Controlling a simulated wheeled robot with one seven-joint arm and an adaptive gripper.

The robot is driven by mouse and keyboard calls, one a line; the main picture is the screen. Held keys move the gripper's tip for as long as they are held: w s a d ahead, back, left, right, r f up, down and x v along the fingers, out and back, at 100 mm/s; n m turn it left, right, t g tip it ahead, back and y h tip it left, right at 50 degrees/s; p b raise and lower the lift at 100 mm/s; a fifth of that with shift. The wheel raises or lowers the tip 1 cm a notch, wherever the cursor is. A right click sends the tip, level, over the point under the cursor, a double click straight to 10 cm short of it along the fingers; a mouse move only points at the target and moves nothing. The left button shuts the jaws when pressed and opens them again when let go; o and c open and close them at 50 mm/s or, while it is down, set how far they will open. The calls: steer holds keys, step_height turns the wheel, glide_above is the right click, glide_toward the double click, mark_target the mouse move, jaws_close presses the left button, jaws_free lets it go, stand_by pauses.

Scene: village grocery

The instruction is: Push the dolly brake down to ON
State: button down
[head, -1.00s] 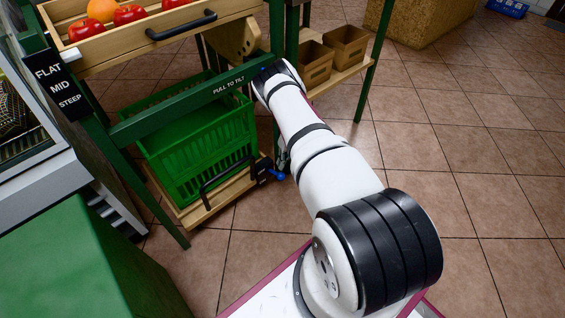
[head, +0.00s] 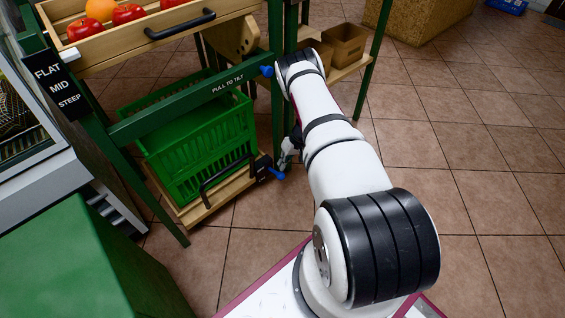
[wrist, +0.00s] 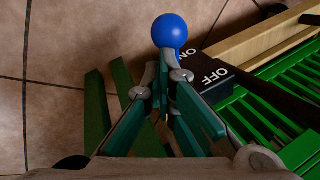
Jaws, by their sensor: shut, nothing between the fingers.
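The dolly brake has a blue ball knob (head: 277,174) at the front right corner of the wooden dolly (head: 214,199). In the wrist view the knob (wrist: 172,31) is just beyond my fingertips, beside a black block (wrist: 205,76) lettered ON and OFF. The lever under the knob is mostly hidden by my fingers, so its position is unclear. My gripper (wrist: 163,80) is shut and empty, with its tips very close to the knob; contact cannot be told. In the head view my gripper (head: 288,152) is just above and right of the knob, partly hidden by my arm.
A green crate (head: 197,150) sits on the dolly, with a black handle (head: 226,176) in front. A green stand with a "PULL TO TILT" bar (head: 190,100) and a fruit tray (head: 160,28) rises above. Tiled floor to the right is open.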

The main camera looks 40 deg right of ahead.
steer(key=s+f+t, duration=0.1)
steer(key=f, duration=0.1)
steer(key=s+f+t+b, duration=0.1)
steer(key=f, duration=0.1)
steer(key=shift+s+f+t, duration=0.15)
steer(key=shift+s+t, duration=0.05)
steer(key=shift+t, duration=0.2)
steer(key=shift+f, duration=0.1)
stand_by(0.4)
steer(key=shift+s+d, duration=0.1)
stand_by(0.3)
